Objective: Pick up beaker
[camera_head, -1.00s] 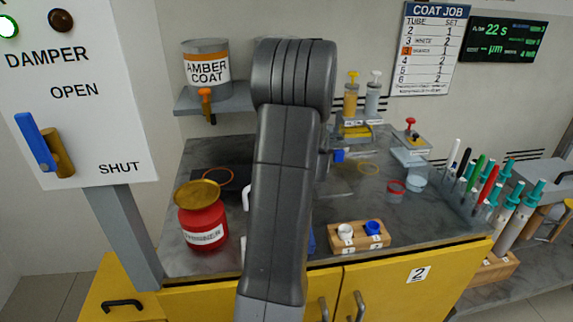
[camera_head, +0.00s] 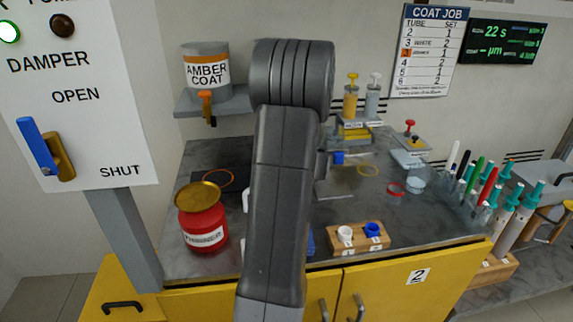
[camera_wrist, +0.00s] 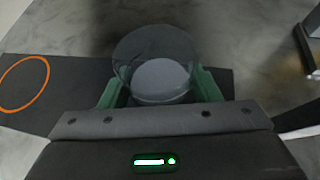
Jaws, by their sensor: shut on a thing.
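In the wrist view a clear, round beaker (camera_wrist: 152,48) stands between the two green fingers of my gripper (camera_wrist: 157,84). The fingers are closed against its left and right sides. I look down into it and see a pale grey disc at its bottom; I cannot tell whether that is liquid or the base. Whether the beaker touches the surface below is not clear. In the head view my own arm hides the gripper and the held beaker.
A dark mat with an orange ring (camera_wrist: 24,83) lies left of the beaker. On the bench stand a red thinner jar (camera_head: 203,228), a wooden block with white and blue cups (camera_head: 358,238), and a rack of pens and tubes (camera_head: 485,190). An amber coat can (camera_head: 207,70) sits on a shelf.

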